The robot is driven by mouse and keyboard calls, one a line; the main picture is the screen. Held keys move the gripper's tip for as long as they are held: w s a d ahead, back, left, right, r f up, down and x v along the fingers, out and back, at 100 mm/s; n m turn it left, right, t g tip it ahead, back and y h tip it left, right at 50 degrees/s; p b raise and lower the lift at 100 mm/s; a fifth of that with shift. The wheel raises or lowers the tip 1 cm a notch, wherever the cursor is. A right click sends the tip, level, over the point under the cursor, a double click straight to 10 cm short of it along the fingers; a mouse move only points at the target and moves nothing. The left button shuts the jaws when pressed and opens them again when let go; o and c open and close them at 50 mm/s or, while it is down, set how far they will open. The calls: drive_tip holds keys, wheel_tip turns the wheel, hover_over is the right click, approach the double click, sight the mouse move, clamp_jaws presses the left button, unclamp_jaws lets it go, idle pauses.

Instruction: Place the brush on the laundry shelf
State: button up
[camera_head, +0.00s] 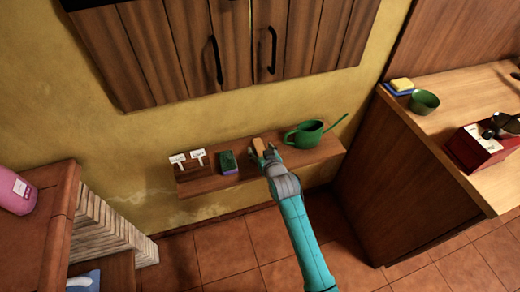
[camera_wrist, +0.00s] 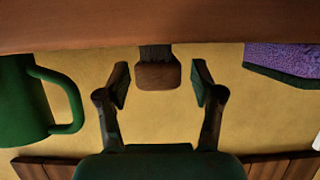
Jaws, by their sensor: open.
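The brush has a brown wooden block and dark bristles. In the head view the brush (camera_head: 258,144) is on the wall shelf (camera_head: 205,186), between the green-and-purple sponge and the green watering can. In the wrist view the brush (camera_wrist: 157,76) is centred between my two fingers, its bristles against the shelf edge (camera_wrist: 150,28). My gripper (camera_head: 265,153) is at the shelf beside the brush. In the wrist view my gripper (camera_wrist: 160,84) is open, with a gap on each side of the brush.
A green watering can (camera_head: 308,134) stands right of the brush and a sponge (camera_head: 228,162) left of it. Two small white signs (camera_head: 188,157) stand at the shelf's left end. Wooden cabinets (camera_head: 230,45) hang above. A wooden counter (camera_head: 455,95) is at right, a brick counter (camera_head: 45,225) at left.

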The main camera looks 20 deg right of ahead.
drive_tip(key=shift+x, duration=0.9)
clamp_jaws()
